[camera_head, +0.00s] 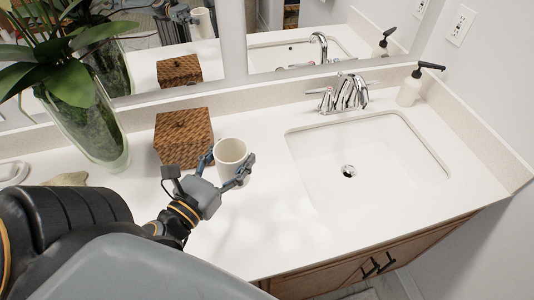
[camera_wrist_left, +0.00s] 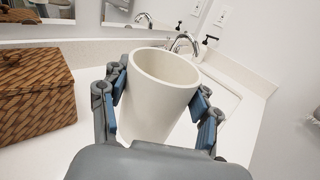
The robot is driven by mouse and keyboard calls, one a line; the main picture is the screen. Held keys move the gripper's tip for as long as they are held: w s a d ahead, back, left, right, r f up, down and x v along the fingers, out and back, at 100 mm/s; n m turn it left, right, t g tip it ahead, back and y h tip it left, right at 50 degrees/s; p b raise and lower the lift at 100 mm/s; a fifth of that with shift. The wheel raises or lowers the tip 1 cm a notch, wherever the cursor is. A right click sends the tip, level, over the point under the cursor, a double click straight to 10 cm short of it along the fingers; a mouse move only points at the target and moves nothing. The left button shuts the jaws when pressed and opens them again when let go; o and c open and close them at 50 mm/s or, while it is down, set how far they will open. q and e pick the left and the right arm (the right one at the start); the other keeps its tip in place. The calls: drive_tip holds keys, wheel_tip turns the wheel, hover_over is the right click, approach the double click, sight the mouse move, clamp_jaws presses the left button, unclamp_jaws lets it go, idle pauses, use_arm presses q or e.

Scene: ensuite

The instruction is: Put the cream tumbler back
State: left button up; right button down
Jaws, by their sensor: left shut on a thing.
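The cream tumbler (camera_head: 231,152) is at the middle of the white counter (camera_head: 250,235), between the woven box and the sink. My left gripper (camera_head: 229,168) is shut on it, with a finger on either side. In the left wrist view the tumbler (camera_wrist_left: 160,95) stands between the blue finger pads of my left gripper (camera_wrist_left: 160,105), mouth up and slightly tilted in the picture. It looks empty inside as far as I can see. Its base is hidden by the gripper, so I cannot tell whether it touches the counter. My right gripper is not in view.
A brown woven box (camera_head: 183,138) is close on the left of the tumbler. A glass vase with a plant (camera_head: 88,125) stands farther left. The sink (camera_head: 365,160), chrome faucet (camera_head: 346,95) and soap dispenser (camera_head: 412,88) are to the right. The front counter is clear.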

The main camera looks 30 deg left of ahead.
use_arm(q)
drive_tip(key=w+f+b, duration=0.2)
drive_tip(key=w+f, duration=0.1)
drive_tip(key=w+d+f+b, duration=0.1)
drive_tip(key=w+f+b, duration=0.1)
drive_tip(key=w+f, duration=0.2)
drive_tip(key=w+f+b, duration=0.2)
drive_tip(key=w+f, duration=0.1)
drive_tip(key=w, duration=0.1)
drive_tip(key=shift+w+d+f, duration=0.15)
drive_tip(key=shift+w+f, duration=0.05)
drive_tip(key=shift+f, duration=0.2)
drive_tip(key=shift+d+f, duration=0.1)
drive_tip(key=shift+f, duration=0.4)
drive_tip(key=shift+f, duration=0.25)
drive_tip(key=o, duration=1.5)
drive_tip(key=shift+r, duration=0.1)
